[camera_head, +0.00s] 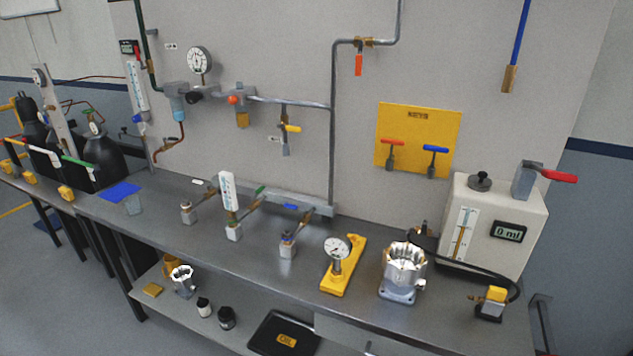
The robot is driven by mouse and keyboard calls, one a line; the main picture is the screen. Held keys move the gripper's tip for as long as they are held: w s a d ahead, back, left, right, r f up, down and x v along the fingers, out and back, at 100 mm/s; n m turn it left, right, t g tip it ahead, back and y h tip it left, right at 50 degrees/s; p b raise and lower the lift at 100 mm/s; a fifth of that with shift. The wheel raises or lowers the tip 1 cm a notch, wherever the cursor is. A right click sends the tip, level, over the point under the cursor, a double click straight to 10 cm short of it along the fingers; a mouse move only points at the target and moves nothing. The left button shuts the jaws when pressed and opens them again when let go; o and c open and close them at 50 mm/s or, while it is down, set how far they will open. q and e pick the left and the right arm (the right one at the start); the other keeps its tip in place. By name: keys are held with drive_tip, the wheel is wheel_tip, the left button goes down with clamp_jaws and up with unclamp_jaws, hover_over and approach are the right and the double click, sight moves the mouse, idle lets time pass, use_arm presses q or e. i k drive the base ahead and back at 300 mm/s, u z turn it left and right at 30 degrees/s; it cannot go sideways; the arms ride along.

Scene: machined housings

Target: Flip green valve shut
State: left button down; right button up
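A small green valve handle (260,191) sits on the bench, in a row between a white handle (198,182) and a blue handle (290,206). The green handle appears to lie roughly along its short pipe, while the white and blue handles lie across theirs. The pipe comes forward to a metal fitting (233,232) beside a white upright scale (227,191). A green-coloured pipe section (79,164) and a small green part (88,112) near the dark bottles also show at the far left. Neither of my grippers is in view.
The grey bench (160,200) also bears a dial gauge on a yellow base (343,267), a metal housing (402,270) and a white tank (490,220) with a red lever. A yellow panel (416,120) is on the wall. The bench's front left is fairly clear.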

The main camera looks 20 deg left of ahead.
sight(259, 190)
drive_tip(key=u, duration=0.05)
drive_tip(key=i, duration=1.15)
drive_tip(key=u, duration=0.55)
